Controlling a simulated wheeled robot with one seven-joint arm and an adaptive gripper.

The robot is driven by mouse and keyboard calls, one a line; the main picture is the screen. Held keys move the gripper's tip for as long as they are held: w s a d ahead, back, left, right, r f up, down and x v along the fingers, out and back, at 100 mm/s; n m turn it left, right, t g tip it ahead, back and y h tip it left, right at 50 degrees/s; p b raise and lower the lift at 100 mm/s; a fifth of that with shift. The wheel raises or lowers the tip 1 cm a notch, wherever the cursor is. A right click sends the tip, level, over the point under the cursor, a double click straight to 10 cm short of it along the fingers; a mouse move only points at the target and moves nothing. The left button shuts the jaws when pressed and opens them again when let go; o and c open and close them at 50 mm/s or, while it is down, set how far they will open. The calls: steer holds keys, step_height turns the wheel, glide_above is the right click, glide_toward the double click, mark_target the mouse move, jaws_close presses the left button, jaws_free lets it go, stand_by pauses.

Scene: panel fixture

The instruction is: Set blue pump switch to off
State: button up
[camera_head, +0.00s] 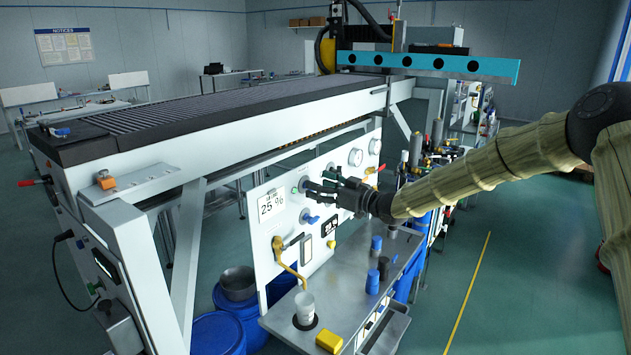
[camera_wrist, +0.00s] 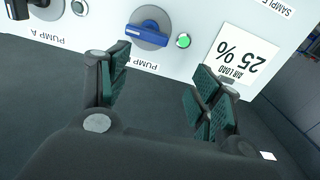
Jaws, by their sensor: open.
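The blue pump switch (camera_wrist: 146,34) is a rotary knob with a blue grip bar on a grey round body, set on the white panel in the wrist view. The label beneath it is partly hidden by a finger. In the head view a blue knob (camera_head: 311,219), seemingly the same switch, sits just below my gripper (camera_head: 312,189). In the wrist view my gripper (camera_wrist: 160,85) is open and empty, its fingers spread in front of the panel. The switch appears beyond the gap, apart from the fingers. A green lamp (camera_wrist: 183,41) sits beside the switch.
A white card reading 25% (camera_wrist: 240,55) is beside the lamp; the wrist picture is upside down. Another switch (camera_wrist: 18,8) is at the upper left corner, near the PUMP A label. Below the panel, a metal shelf (camera_head: 350,275) holds a cup (camera_head: 305,308) and a yellow block (camera_head: 329,341).

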steer(key=w+f, duration=0.1)
steer(key=w+a+f, duration=0.1)
steer(key=w, duration=0.1)
steer(key=w+a+f, duration=0.1)
steer(key=w, duration=0.1)
steer(key=shift+w+f+p, duration=0.1)
steer(key=shift+f+p, duration=0.1)
steer(key=shift+p, duration=0.1)
steer(key=shift+w+a, duration=0.2)
steer(key=shift+w, duration=0.1)
steer(key=shift+s+r, duration=0.2)
steer(key=shift+s, duration=0.15)
steer(key=shift+s+d+r, duration=0.25)
steer(key=shift+s+r, duration=0.35)
steer(key=shift+s, duration=0.1)
steer(key=shift+c, duration=1.3)
steer(key=shift+w+f, duration=0.1)
steer(key=shift+f, duration=0.05)
steer(key=c, duration=0.4)
steer(key=shift+w+a+f, duration=0.15)
steer(key=shift+w+f, duration=0.2)
steer(key=shift+w, duration=0.05)
steer(key=c, duration=0.4)
